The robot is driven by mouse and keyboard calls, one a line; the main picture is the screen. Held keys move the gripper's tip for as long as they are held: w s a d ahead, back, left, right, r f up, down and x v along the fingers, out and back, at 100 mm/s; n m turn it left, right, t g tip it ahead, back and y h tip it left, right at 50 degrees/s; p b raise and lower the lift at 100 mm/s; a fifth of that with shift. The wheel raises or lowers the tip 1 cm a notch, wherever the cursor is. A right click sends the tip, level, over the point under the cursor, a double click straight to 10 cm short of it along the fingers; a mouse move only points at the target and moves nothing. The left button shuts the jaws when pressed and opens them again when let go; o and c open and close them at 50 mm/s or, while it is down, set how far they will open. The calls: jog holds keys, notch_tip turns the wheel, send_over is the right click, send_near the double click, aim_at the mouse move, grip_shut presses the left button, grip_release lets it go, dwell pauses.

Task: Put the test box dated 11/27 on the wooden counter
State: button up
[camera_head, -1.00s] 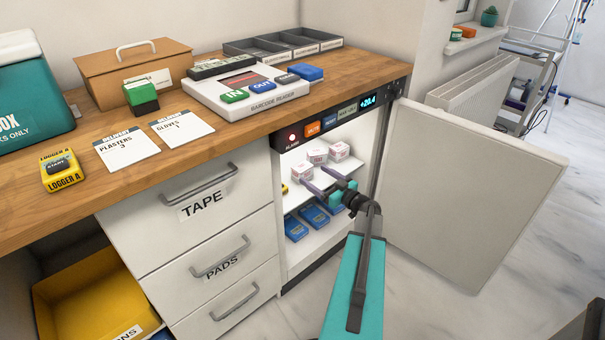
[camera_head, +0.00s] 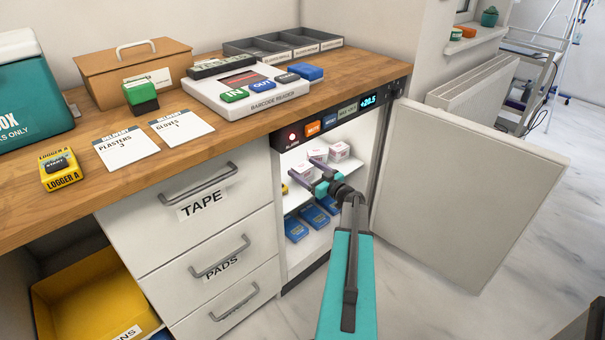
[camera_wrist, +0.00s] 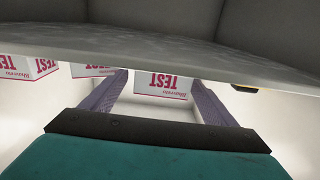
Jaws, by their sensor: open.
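Several small white test boxes with pink lettering stand on the upper shelf of the open fridge; one shows at the right in the head view, a test box (camera_head: 339,151). In the wrist view, another test box (camera_wrist: 163,84) reading TEST upside down lies ahead between the fingers. My gripper (camera_head: 313,168) is open, reaching into the fridge at the upper shelf, with nothing seen held. A second test box (camera_wrist: 92,71) is left of the left finger, and more show at the far left. No date is readable. The wooden counter (camera_head: 240,125) is above the fridge.
The fridge door (camera_head: 470,190) stands open at the right. Blue boxes (camera_head: 313,217) sit on the lower shelf. The counter holds a barcode reader (camera_head: 265,99), delivery cards (camera_head: 127,147), yellow logger (camera_head: 60,170) and grey trays (camera_head: 285,44). Bare wood shows along its front.

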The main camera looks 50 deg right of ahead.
aim_at(298, 165)
jog(key=shift+w, duration=2.35)
jog(key=c, duration=1.3)
jog(key=shift+r, duration=0.15)
